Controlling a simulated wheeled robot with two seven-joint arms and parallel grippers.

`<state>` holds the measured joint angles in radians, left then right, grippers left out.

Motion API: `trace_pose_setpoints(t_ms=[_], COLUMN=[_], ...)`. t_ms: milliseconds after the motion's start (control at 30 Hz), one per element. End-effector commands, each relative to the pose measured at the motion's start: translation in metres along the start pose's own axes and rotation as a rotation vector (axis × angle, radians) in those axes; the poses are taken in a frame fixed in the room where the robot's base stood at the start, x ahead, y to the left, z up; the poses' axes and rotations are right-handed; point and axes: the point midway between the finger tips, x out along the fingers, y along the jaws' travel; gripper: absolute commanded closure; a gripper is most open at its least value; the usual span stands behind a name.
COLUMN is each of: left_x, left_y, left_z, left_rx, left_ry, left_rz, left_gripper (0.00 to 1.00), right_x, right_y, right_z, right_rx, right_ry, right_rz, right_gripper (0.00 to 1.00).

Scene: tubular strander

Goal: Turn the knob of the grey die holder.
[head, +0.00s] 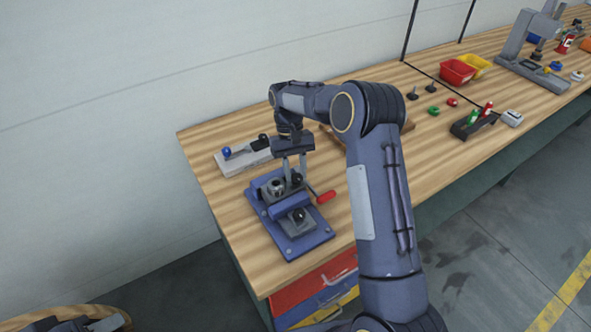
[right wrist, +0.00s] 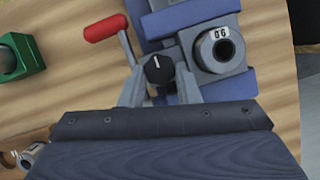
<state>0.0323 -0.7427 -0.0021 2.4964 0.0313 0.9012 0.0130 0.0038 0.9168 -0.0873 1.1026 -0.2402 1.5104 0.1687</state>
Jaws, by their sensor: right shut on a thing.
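The grey die holder (head: 277,187) sits on a blue fixture (head: 268,211) near the bench's left end. In the right wrist view its round grey die (right wrist: 220,48) shows a dark bore and a two-digit mark that reads like 06. Beside the die is the black knob (right wrist: 159,68), with a white pointer line toward the top of the picture. My right gripper (head: 296,176) reaches down from above, one finger on each side of the knob, and is shut on it. It also shows in the right wrist view (right wrist: 159,78). My left gripper is not in view.
A red-handled lever (head: 325,197) sticks out right of the fixture, close to my right gripper. A second grey block with a black knob (head: 298,215) is at the fixture's front. A pale plate with a blue knob (head: 226,152) lies behind.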

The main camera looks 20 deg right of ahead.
Motion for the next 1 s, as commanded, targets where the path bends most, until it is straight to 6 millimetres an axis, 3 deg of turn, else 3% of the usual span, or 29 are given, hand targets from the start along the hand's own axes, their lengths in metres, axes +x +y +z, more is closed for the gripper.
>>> trace_pose_setpoints(t_ms=[233, 267, 400, 1000], left_x=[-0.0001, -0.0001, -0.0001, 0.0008], left_y=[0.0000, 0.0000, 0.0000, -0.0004], left_z=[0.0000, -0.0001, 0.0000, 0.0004], left_rx=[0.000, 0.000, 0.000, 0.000], left_ry=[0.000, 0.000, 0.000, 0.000], left_rz=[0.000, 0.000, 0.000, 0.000], left_gripper=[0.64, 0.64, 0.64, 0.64], right_x=[-0.0010, -0.0010, -0.0007, 0.0011], right_y=[0.0001, 0.0001, 0.0000, -0.0016], right_z=[-0.0004, -0.0004, -0.0003, 0.0001], right_rx=[-0.001, -0.001, 0.000, 0.053], right_ry=[0.003, 0.003, 0.002, -0.002], right_rz=[0.001, 0.001, 0.001, -0.028], right_gripper=[0.93, 0.68, 0.50, 0.48])
